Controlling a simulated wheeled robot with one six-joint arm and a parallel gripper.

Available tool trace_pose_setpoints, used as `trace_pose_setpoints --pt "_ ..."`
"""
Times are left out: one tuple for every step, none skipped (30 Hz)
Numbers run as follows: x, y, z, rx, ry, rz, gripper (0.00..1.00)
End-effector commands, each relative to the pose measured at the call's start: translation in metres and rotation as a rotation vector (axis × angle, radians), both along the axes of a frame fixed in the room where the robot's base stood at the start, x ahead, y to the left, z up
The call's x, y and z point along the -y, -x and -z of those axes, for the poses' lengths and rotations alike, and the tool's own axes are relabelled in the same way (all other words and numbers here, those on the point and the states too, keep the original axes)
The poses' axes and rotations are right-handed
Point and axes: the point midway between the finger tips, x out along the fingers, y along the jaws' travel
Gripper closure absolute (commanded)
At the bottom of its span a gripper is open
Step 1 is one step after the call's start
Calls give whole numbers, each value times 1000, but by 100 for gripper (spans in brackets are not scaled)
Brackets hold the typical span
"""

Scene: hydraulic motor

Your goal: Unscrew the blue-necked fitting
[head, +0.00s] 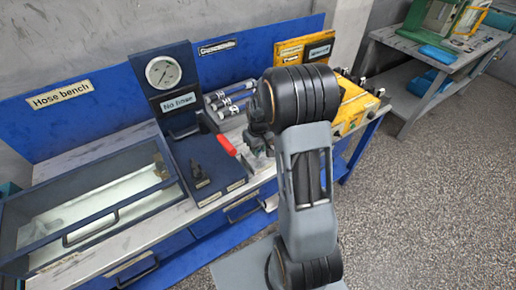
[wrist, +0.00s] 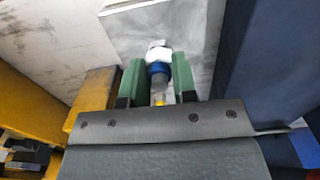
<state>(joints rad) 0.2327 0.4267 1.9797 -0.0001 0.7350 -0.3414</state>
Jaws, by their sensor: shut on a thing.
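In the wrist view, the blue-necked fitting (wrist: 159,70) shows a white end, a blue collar and a greyish body, with a bit of yellow near my palm. My gripper (wrist: 158,76) has its green fingers on either side of the fitting and is shut on it. What the fitting's white end joins is not clear. In the head view my arm covers most of the gripper and the fitting cannot be made out there.
A second table (head: 430,62) stands at back right. Open floor lies at right.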

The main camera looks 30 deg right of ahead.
Motion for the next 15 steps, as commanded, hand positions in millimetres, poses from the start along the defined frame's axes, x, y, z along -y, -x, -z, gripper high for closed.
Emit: trace_pose_setpoints --pt "0 0 0 0 0 -8 98" --pt "0 0 0 0 0 -23 98" --pt "0 0 0 0 0 -54 98" --pt "0 0 0 0 0 -88 98" --pt "0 0 0 0 0 -128 98" --pt "0 0 0 0 0 -185 98" --pt "0 0 0 0 0 -229 98" --pt "0 0 0 0 0 -270 98" --pt "0 0 0 0 0 -322 98" --pt "0 0 0 0 0 -357 98" --pt "0 0 -1 0 0 -389 98" --pt "0 0 -1 0 0 -426 98" --pt "0 0 -1 0 0 -448 98" --pt "0 0 -1 0 0 -468 98" --pt "0 0 -1 0 0 -485 98"
